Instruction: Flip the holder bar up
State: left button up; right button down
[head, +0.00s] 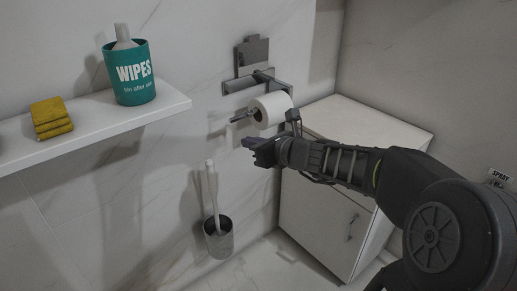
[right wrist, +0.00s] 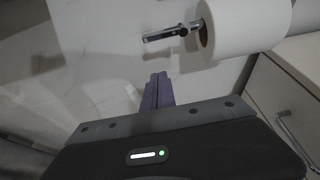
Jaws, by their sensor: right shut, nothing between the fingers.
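The metal holder bar (head: 240,117) sticks out to the left of the white paper roll (head: 272,108) that sits around it. In the right wrist view the bar (right wrist: 165,36) shows at the top, with the roll (right wrist: 245,25) to its right. My right gripper (head: 248,142) is just below the bar's free end in the head view, fingers together and pointing left. In the right wrist view its shut purple-grey fingers (right wrist: 158,86) are empty and appear apart from the bar. The rest of the bar is hidden inside the roll. My left gripper is not in view.
The holder's wall mount (head: 253,57) is above the roll. A white cabinet (head: 325,215) stands to the right, below the arm. A toilet brush in its cup (head: 218,240) stands below. A shelf (head: 95,122) at left carries a wipes tub (head: 130,75) and yellow cloths (head: 51,118).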

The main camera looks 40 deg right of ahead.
aim_at(240, 117)
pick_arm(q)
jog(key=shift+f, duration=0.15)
pick_arm(e)
jog(key=w, duration=0.1)
jog(key=w+r, duration=0.1)
jog(key=w, duration=0.1)
jog(key=w+r, duration=0.1)
jog(key=shift+w+r, duration=0.2)
jog(key=shift+w, duration=0.15)
pick_arm(q)
jog(key=shift+p, duration=0.3)
